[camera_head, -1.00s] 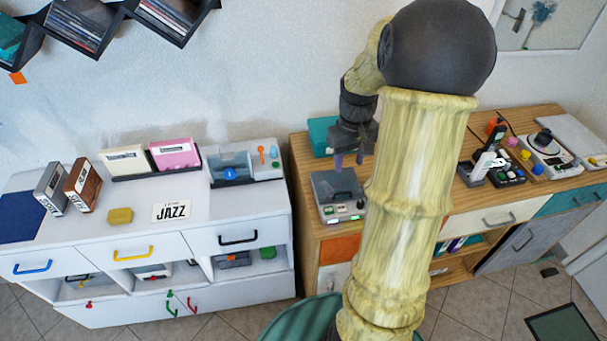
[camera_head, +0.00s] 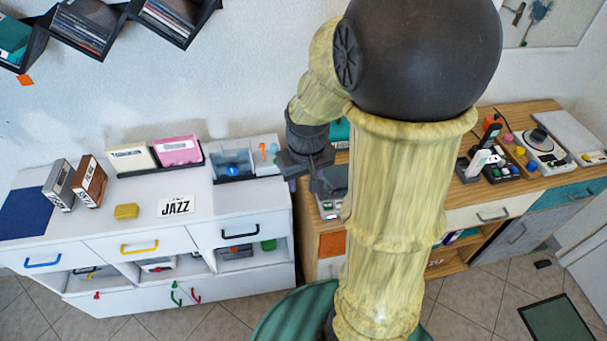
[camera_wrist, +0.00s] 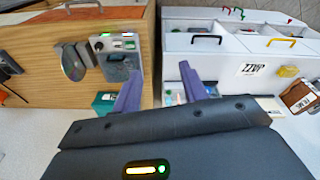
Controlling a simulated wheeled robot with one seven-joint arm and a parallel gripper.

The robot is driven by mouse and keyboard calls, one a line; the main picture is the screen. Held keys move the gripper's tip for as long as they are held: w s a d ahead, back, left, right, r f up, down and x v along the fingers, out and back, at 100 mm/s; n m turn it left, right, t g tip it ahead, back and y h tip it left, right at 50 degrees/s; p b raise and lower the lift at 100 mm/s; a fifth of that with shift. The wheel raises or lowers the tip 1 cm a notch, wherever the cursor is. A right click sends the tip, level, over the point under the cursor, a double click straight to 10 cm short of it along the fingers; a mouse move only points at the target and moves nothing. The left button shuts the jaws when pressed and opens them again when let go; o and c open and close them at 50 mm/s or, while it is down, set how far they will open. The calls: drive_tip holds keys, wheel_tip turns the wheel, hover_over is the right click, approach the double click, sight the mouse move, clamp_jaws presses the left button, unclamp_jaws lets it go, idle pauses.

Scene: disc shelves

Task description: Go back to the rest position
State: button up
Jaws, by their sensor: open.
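My gripper (camera_head: 308,188) hangs in front of the wall, above where the white cabinet (camera_head: 245,209) and the wooden cabinet (camera_head: 305,207) meet. In the wrist view its two purple fingers (camera_wrist: 162,88) stand apart, with nothing between them. My bamboo-textured arm crosses the middle of the head view and hides part of the wooden cabinet. A grey device (camera_head: 330,203) with lit buttons sits on the wooden cabinet, partly hidden behind my gripper. It also shows in the wrist view (camera_wrist: 112,44).
The white cabinet top carries a clear blue-tinted box (camera_head: 232,163), a JAZZ card (camera_head: 175,207), a yellow block (camera_head: 126,212) and two upright cases (camera_head: 88,180). Black shelves (camera_head: 125,8) hang at the upper left. A turntable-like device (camera_head: 540,142) stands far right.

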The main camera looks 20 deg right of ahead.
drive_tip(key=shift+s+a, duration=0.1)
drive_tip(key=shift+a, duration=0.1)
drive_tip(key=s+a, duration=0.4)
drive_tip(key=a, duration=0.1)
drive_tip(key=shift+s+a+f+t, duration=0.15)
drive_tip(key=shift+s+f+t, duration=0.05)
drive_tip(key=shift+f+t, duration=0.2)
drive_tip(key=shift+r, duration=0.1)
idle(1.0)
